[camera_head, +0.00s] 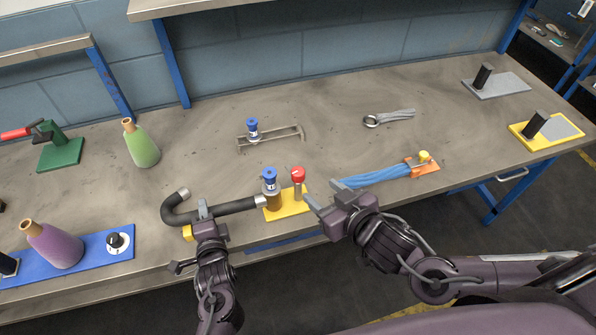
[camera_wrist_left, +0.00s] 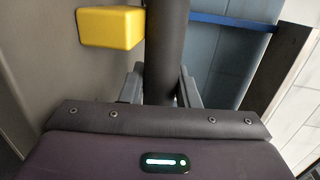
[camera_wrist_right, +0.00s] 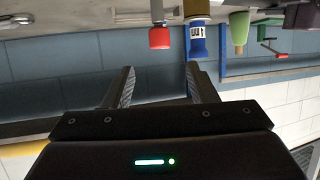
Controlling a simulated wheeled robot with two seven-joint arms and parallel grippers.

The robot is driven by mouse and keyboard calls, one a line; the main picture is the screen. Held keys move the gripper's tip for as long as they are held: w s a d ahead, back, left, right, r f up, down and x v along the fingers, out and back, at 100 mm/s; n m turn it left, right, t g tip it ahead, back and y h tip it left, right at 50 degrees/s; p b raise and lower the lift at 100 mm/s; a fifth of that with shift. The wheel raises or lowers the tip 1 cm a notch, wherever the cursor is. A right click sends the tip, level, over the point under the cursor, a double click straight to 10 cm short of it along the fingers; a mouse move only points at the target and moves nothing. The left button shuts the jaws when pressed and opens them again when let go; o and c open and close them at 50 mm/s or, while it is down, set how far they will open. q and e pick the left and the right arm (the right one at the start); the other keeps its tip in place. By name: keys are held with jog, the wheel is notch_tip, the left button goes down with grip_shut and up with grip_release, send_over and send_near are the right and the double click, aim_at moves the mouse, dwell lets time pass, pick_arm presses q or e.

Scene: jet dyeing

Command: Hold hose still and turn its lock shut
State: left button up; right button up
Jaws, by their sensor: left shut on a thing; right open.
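The black hose (camera_head: 235,207) lies along the table's front, its left part curving back to a metal end. Its right end meets a brown fitting with a blue cap (camera_head: 269,174) on a yellow plate (camera_head: 290,207). A red-knobbed lever (camera_head: 298,175), apparently the lock, stands upright on this plate. My left gripper (camera_head: 204,211) is shut on the hose; in the left wrist view the hose (camera_wrist_left: 167,50) runs between its fingers. My right gripper (camera_head: 325,198) is open and empty, right of the lever. In the right wrist view the red knob (camera_wrist_right: 160,38) appears ahead, between the finger lines, apart from them.
A yellow block (camera_wrist_left: 112,26) is beside the hose near my left gripper. Blue strands (camera_head: 375,178) on an orange plate lie right of my right gripper. Behind stand a metal rack (camera_head: 283,134) with a blue-capped bottle and a green bottle (camera_head: 141,148). The table's back middle is clear.

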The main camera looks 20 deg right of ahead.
aim_at(302, 176)
jog(key=x, duration=1.1)
jog(key=shift+w+f, duration=0.25)
jog(key=shift+w, duration=0.05)
jog(key=c, duration=1)
